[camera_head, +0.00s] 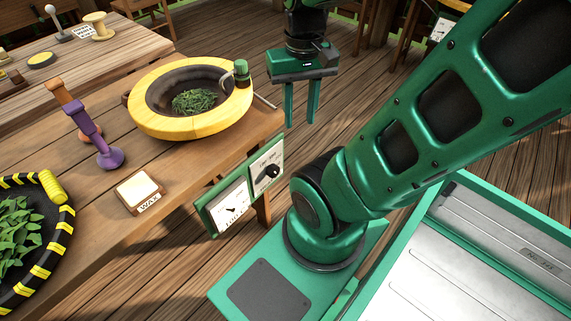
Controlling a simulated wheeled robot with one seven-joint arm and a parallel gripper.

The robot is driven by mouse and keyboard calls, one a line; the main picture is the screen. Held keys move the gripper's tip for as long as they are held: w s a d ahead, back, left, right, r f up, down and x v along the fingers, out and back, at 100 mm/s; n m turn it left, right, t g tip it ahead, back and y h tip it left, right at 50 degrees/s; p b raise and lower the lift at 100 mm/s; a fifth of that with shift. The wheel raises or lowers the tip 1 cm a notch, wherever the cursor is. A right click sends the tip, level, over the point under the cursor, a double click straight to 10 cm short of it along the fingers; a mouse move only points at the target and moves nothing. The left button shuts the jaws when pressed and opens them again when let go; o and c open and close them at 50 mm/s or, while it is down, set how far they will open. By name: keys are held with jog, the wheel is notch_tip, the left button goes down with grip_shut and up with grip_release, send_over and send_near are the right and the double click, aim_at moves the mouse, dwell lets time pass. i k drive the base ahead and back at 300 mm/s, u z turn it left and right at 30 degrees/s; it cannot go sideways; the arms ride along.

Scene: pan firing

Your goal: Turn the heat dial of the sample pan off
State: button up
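The sample pan (222,122), yellow-rimmed with a dark bowl, sits at the right end of the wooden table and holds green leaves (194,102). Below it, on the table's front edge, a green-framed panel carries a black heat dial (268,174) on a white plate and a white gauge (232,211) to its left. The dial's exact setting is too small to read. My gripper (301,121) points down to the right of the pan, above and to the right of the dial and apart from both. Its two green fingers are spread with nothing between them.
A wax block (140,191), purple (104,150) and orange-brown handled stamps, and a black-and-yellow pan (62,237) of leaves stand on the table (184,172). Another table (120,45) is behind. Wooden floor (375,95) lies open around my gripper.

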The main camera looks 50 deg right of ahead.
aim_at(272, 170)
jog(key=z, duration=1.8)
jog(key=k, duration=0.8)
jog(key=u, duration=0.85)
jog(key=i, duration=0.95)
